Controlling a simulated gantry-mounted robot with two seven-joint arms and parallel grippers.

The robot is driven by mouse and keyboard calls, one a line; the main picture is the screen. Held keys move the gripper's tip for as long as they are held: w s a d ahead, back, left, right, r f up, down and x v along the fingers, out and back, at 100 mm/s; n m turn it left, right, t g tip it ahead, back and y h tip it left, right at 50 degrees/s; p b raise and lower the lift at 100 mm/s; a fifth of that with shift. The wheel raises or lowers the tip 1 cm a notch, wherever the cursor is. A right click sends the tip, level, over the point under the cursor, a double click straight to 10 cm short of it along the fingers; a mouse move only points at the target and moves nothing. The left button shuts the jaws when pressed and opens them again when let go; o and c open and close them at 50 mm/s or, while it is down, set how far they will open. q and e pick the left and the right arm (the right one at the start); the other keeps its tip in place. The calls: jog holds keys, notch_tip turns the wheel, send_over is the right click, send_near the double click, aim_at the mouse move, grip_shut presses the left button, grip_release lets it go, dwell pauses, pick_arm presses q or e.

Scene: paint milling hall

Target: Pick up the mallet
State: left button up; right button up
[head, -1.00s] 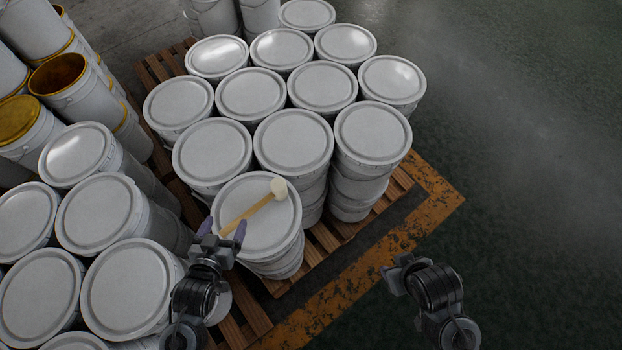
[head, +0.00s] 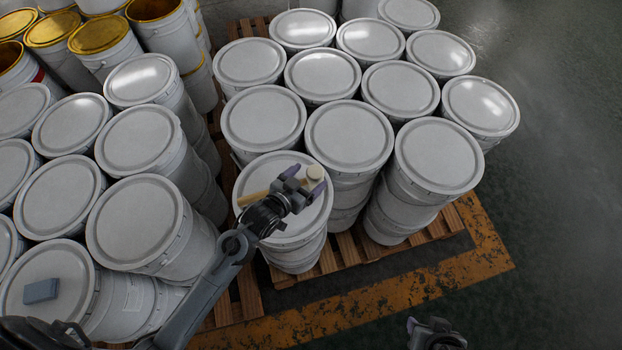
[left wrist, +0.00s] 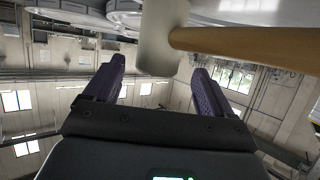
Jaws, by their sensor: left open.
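The mallet lies on the lid of the front white bucket (head: 268,172). Its pale round head (head: 315,173) shows at the right and part of its wooden handle (head: 252,198) at the left. My left gripper (head: 303,180) is over the mallet, open, and hides the middle of the handle. In the left wrist view the mallet's head (left wrist: 160,35) is just ahead of the gap between the purple fingers (left wrist: 160,68), with the handle (left wrist: 250,45) running off right. I cannot tell whether a finger touches it. My right gripper (head: 425,328) is low, far from the mallet, its jaws unclear.
Several lidded buckets (head: 348,138) stand close behind on a wooden pallet (head: 350,250). More buckets (head: 138,222) crowd the left, one with a blue-grey block (head: 41,291) on its lid. A worn yellow floor line (head: 400,292) borders open floor at the right.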

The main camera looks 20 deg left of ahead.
aim_at(318, 171)
pick_arm(q)
jog(key=shift+x, duration=2.85)
jog(key=shift+s+d+f, duration=0.1)
jog(key=shift+d+f, duration=0.05)
jog(key=shift+c, duration=0.5)
jog(key=c, duration=1.2)
jog(key=shift+c, duration=0.4)
